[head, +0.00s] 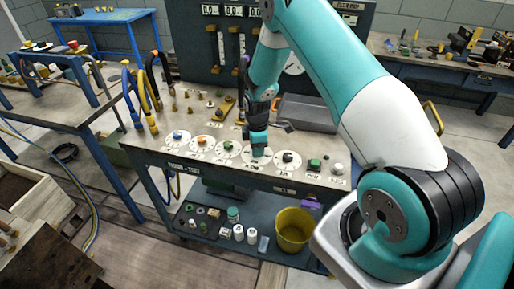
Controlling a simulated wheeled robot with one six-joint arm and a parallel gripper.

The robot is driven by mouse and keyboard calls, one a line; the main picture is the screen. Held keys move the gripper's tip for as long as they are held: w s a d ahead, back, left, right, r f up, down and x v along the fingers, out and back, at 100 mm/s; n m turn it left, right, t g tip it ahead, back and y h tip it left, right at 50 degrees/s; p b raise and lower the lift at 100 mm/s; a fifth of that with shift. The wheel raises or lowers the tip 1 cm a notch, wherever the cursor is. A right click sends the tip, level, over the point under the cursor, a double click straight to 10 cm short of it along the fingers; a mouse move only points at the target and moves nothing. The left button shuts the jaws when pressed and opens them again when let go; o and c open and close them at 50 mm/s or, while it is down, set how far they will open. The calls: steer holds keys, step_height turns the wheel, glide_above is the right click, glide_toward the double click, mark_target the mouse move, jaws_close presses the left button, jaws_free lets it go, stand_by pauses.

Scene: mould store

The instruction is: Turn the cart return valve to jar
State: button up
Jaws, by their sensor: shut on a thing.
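The cart (232,174) has a row of small valve knobs on white round dials along its front edge, with labels too small to read. My gripper (258,152) points down and is shut on a valve knob at the dial (248,159) near the middle of the row. The fingers hide that knob, so its colour and pointing direction cannot be told. To its left are dials with a green knob (228,146), a red-orange knob (201,142) and a blue knob (177,136). To its right is a black knob (288,157). I cannot tell which label reads return.
A green button (314,164) and a white knob (338,168) stand at the row's right end. A grey tray (308,112) and brass fittings lie behind. Coloured hoses (150,88) rise at the left. A yellow bucket (293,230) and jars (238,232) are on the lower shelf.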

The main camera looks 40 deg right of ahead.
steer(key=m+b, duration=0.2)
steer(key=m, duration=0.2)
steer(key=shift+f+m, duration=0.1)
steer(key=shift+m, duration=0.2)
steer(key=m+b, duration=0.1)
steer(key=m, duration=0.3)
steer(key=m+b, duration=0.1)
steer(key=m, duration=0.4)
steer(key=shift+m+b, duration=0.5)
steer(key=shift+m, duration=1.4)
steer(key=o, duration=0.9)
